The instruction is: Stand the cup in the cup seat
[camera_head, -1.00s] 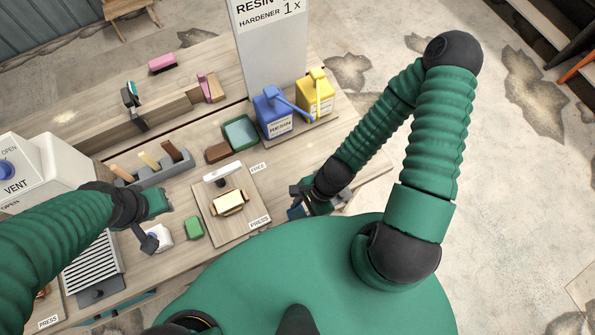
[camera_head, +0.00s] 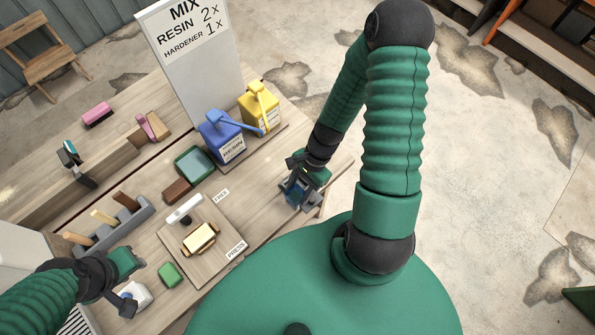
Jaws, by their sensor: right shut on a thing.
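My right gripper (camera_head: 299,190) is at the right end of the bench. It is shut on a small blue-grey thing, which looks like the cup; the fingers hide most of it. It is low over the bench top, and I cannot tell whether the held thing touches the wood. I cannot make out the cup seat for certain; it may be hidden under the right gripper. My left gripper (camera_head: 131,282) is at the lower left, close to a small white object (camera_head: 137,296). I cannot tell how its fingers stand.
A blue resin bottle (camera_head: 221,139) and a yellow bottle (camera_head: 261,107) stand left of and behind my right gripper. A green-rimmed tray (camera_head: 194,163), a brown block (camera_head: 177,190) and a press board (camera_head: 205,262) lie nearer the middle. Bare wood surrounds the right gripper.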

